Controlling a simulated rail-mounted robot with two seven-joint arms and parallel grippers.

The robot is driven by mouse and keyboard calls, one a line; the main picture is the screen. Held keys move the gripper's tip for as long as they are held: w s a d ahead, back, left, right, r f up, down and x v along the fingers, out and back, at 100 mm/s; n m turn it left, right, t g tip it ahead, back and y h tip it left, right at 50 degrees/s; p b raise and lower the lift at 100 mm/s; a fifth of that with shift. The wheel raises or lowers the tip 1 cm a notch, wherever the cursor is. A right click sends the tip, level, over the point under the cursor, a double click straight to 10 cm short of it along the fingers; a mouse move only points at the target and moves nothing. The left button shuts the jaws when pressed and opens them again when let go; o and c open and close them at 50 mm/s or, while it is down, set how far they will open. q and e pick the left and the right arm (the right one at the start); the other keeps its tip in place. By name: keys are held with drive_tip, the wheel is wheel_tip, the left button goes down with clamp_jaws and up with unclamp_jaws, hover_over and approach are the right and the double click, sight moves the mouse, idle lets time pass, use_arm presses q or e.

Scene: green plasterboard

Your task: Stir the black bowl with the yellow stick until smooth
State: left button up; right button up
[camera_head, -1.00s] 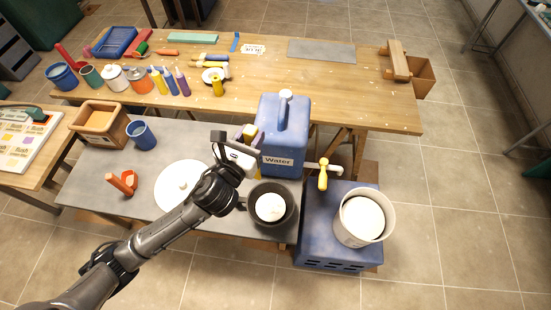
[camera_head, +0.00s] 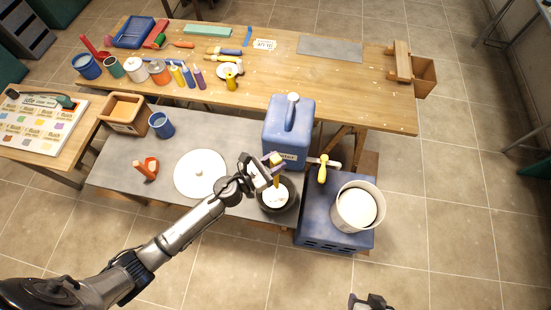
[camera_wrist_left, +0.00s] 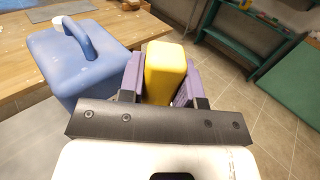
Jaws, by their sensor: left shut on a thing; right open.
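The black bowl (camera_head: 291,201) stands on the grey table's right end and holds white material (camera_head: 275,199). My left gripper (camera_head: 272,166) is above the bowl, shut on the yellow stick (camera_head: 277,182). The stick points down over the bowl's back part; I cannot tell whether its lower end touches the white material. In the left wrist view the stick's yellow block-like top (camera_wrist_left: 165,72) sits between the purple fingers. My right gripper (camera_head: 371,300) is partly visible at the bottom edge, open and apart from everything.
The blue water container (camera_head: 288,133) stands close behind the bowl. To the right are a blue box (camera_head: 317,225), a yellow-handled tool (camera_head: 322,173) and a bucket (camera_head: 345,217) with white content. A white round lid (camera_head: 191,180) lies left. The grey table (camera_head: 115,170) has bare room at its left.

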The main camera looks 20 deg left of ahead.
use_arm(q)
drive_tip(key=b, duration=0.6)
hover_over(275, 180)
drive_tip(key=shift+w+f, duration=0.15)
drive_tip(key=shift+f, duration=1.45)
drive_tip(key=shift+w+f, duration=0.1)
drive_tip(key=shift+f, duration=1.5)
wheel_tip(275, 180, down, 8)
drive_tip(key=b, duration=0.7)
drive_tip(key=shift+r+b, duration=0.1)
drive_tip(key=shift+b, duration=0.3)
drive_tip(key=shift+d, duration=0.15)
